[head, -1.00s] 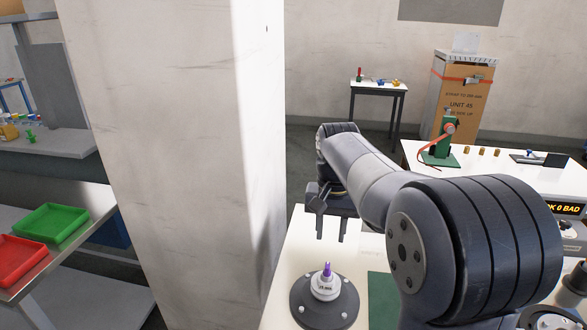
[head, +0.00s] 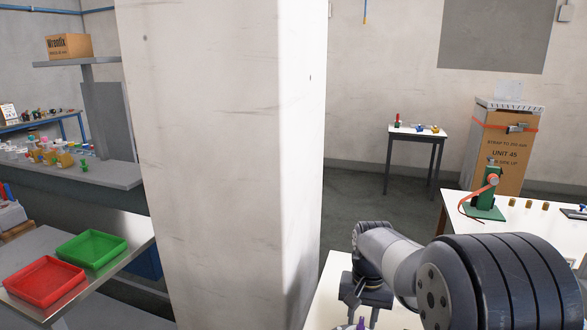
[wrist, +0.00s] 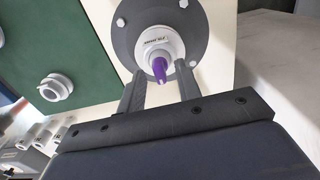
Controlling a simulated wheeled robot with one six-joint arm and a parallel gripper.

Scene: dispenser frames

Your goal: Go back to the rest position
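My gripper (head: 366,312) is low in the head view, with its lower part near the bottom edge. In the wrist view its two fingers (wrist: 160,88) stand apart with nothing held between them. Beyond the fingertips is a white fitting (wrist: 158,47) with a purple nozzle (wrist: 158,68), on a round dark base (wrist: 203,22). In the head view only the tip of the purple nozzle (head: 361,324) shows, just below the gripper; the rest is out of frame. I cannot tell how far apart the fingers and nozzle are.
A large white pillar (head: 220,150) stands left of my arm. A steel bench with a red tray (head: 45,282) and a green tray (head: 92,249) is farther left. A green press (head: 487,205) stands on the right table.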

